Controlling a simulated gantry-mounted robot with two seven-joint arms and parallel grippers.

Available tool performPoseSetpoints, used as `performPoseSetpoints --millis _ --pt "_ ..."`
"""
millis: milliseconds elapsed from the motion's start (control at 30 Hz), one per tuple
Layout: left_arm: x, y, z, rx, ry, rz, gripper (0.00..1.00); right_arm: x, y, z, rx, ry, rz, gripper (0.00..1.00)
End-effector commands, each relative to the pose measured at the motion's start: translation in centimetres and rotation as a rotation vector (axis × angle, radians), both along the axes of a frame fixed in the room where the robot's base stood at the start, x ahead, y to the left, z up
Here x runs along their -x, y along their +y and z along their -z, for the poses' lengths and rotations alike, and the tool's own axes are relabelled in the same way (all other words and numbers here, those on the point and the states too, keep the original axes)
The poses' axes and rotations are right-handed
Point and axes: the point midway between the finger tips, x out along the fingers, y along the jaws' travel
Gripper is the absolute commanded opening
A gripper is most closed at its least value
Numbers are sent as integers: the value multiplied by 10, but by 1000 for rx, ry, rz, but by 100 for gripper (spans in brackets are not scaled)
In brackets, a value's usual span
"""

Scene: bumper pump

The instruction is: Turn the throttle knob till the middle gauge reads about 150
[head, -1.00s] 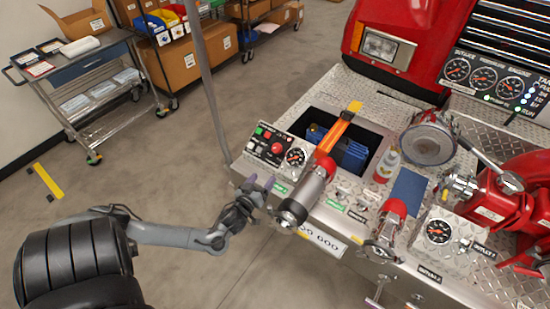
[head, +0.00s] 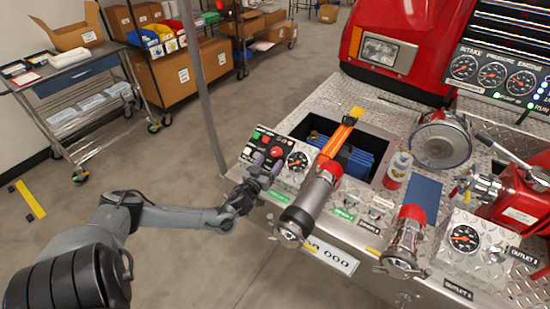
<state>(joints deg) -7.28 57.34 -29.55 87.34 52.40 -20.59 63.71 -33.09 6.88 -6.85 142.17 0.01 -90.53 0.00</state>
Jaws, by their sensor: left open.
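The red throttle knob (head: 277,152) sits on the small control panel (head: 252,152) at the bumper's left end, left of a round gauge. The middle gauge (head: 492,75), under the word PRESSURE, is on the dark panel at the upper right. Its needle is too small to read. My right gripper is not in view.
An open bin (head: 373,140) holds blue hose. A bottle (head: 397,170) stands beside it.

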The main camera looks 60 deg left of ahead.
Motion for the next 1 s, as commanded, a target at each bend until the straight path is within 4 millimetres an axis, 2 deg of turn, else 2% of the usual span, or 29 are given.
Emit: performPoseSetpoints --millis 100,333,800,833,1000 --pt "-17 10 1 -2 -2 -1 71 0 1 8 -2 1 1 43" --pt "-38 23 1 -1 0 0 71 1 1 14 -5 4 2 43" --pt "-46 28 1 0 1 0 71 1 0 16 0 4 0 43" --pt "-46 28 1 0 1 0 69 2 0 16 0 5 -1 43" --pt "-46 28 1 0 1 0 43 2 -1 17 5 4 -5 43"
